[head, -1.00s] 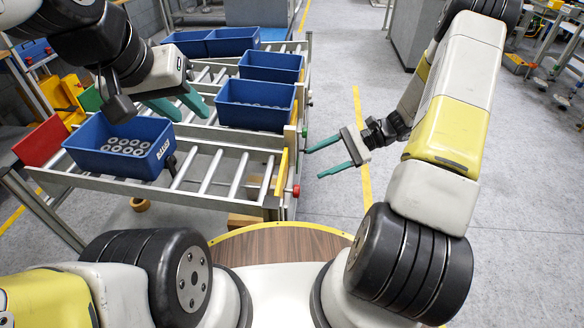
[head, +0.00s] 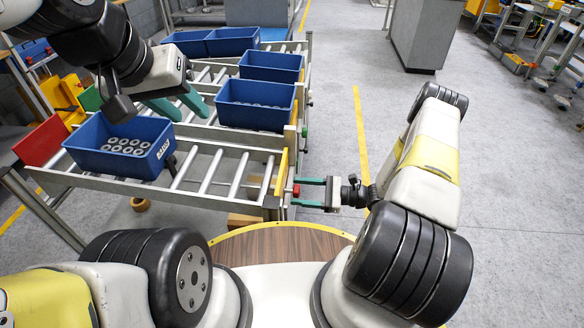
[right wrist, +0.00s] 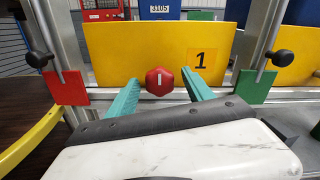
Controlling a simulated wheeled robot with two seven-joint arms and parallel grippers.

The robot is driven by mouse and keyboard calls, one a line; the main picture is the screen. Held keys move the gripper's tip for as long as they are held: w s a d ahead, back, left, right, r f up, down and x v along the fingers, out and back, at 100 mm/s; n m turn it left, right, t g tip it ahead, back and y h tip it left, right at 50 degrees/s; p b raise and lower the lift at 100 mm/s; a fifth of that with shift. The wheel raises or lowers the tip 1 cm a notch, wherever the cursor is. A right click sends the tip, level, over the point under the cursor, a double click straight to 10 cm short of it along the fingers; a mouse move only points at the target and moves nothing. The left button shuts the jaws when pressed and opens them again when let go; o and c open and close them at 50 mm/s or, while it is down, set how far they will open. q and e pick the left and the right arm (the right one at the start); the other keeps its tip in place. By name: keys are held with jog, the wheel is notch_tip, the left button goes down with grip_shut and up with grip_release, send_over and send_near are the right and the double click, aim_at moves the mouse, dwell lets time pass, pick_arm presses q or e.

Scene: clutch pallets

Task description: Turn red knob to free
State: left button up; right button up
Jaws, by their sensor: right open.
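The red knob (head: 296,190) sits on the right side of the roller conveyor frame, by a yellow plate. In the right wrist view the knob (right wrist: 160,81) is a red hexagon with a white upright mark, in front of the yellow plate (right wrist: 122,52) numbered 1. My right gripper (head: 308,192) is open, its teal fingers pointing at the knob. In the right wrist view the fingertips (right wrist: 162,84) stand on either side of the knob; I cannot tell whether they touch it.
A red tab (right wrist: 66,88) is left of the knob and a green tab (right wrist: 254,87) right of it. The near blue bin (head: 95,160) holds several grey rings. More blue bins (head: 252,117) stand behind.

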jog(key=shift+w+a, duration=0.15)
jog(key=shift+a, duration=0.75)
grip_shut()
